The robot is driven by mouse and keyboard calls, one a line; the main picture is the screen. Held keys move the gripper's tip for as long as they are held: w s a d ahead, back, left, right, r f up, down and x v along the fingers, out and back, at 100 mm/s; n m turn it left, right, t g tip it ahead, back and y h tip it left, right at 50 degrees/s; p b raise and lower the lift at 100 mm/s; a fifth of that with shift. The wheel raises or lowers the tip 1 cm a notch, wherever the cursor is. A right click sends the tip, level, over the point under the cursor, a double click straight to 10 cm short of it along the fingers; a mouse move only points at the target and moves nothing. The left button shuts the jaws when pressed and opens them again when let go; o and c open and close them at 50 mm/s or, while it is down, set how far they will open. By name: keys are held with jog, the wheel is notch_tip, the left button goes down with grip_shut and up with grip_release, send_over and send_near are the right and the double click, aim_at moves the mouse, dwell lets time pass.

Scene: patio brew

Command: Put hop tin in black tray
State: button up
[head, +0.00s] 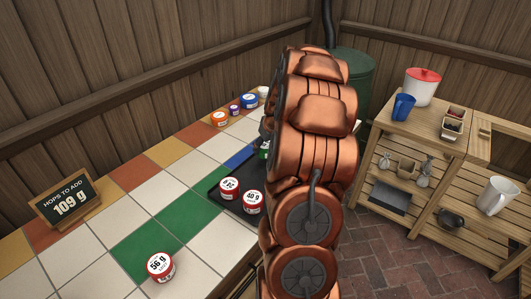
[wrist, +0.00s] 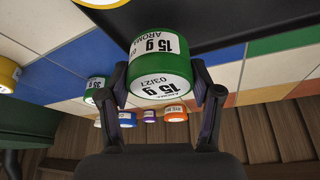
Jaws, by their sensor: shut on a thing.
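A green hop tin labelled 15 g (wrist: 160,68) is between the two fingers of my gripper (wrist: 162,85) in the wrist view. My gripper is shut on it. The black tray (wrist: 225,22) fills the top of that view, near the tin; I cannot tell whether they touch. In the head view the black tray (head: 206,188) lies on the tiled counter, partly hidden by my arm. Two red-rimmed tins, one on the left (head: 229,188) and one on the right (head: 252,202), stand on it. A bit of green tin (head: 264,150) shows beside my arm, over the tray's far end.
A red-rimmed 56 g tin (head: 160,266) stands on the front tiles. A sign (head: 68,201) reads hops to add, 109 g. An orange tin (head: 219,118) and several others stand at the counter's far end. A wooden shelf (head: 420,125) holds kitchenware at right.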

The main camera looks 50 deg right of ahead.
aim_at(265, 153)
jog(key=shift+f, duration=1.6)
jog(key=shift+f, duration=0.1)
jog(key=o, duration=1)
